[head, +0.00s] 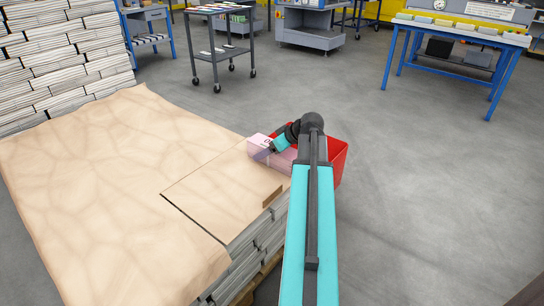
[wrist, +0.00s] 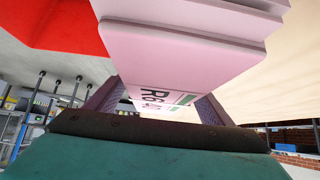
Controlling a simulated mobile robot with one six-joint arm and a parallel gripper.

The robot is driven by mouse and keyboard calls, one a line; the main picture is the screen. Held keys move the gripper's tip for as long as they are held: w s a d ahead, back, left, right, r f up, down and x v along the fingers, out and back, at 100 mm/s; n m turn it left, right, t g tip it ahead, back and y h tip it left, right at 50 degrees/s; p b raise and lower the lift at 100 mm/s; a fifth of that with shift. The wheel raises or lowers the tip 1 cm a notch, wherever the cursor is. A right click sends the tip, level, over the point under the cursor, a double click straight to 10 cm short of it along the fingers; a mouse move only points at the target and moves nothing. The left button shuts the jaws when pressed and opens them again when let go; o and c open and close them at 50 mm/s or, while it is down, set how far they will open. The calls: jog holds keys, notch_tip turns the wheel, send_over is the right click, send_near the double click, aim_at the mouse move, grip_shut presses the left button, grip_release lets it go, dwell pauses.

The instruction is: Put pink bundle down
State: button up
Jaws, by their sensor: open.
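The pink bundle (head: 259,146) is at the far right corner of the paper-covered stack (head: 225,185), next to a red bin (head: 339,160). In the wrist view the bundle (wrist: 180,52) fills the upper middle, with a printed label on its near face. My gripper (head: 277,148) is at the bundle, and its jaws are open. In the wrist view its two fingers (wrist: 155,102) stand on either side of the bundle's labelled end. My arm hides part of the bundle and bin in the head view. I cannot tell whether the bundle's underside rests fully on the paper.
Tall newspaper stacks (head: 60,55) stand at the back left. A dark cart (head: 222,40) and a blue-legged table (head: 460,35) stand farther back. The grey floor on the right (head: 430,190) is clear. The red bin (wrist: 70,25) also shows in the wrist view.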

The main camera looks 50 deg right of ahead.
grip_shut()
jog(key=shift+r, duration=0.1)
jog(key=shift+r, duration=0.1)
dwell(0.3)
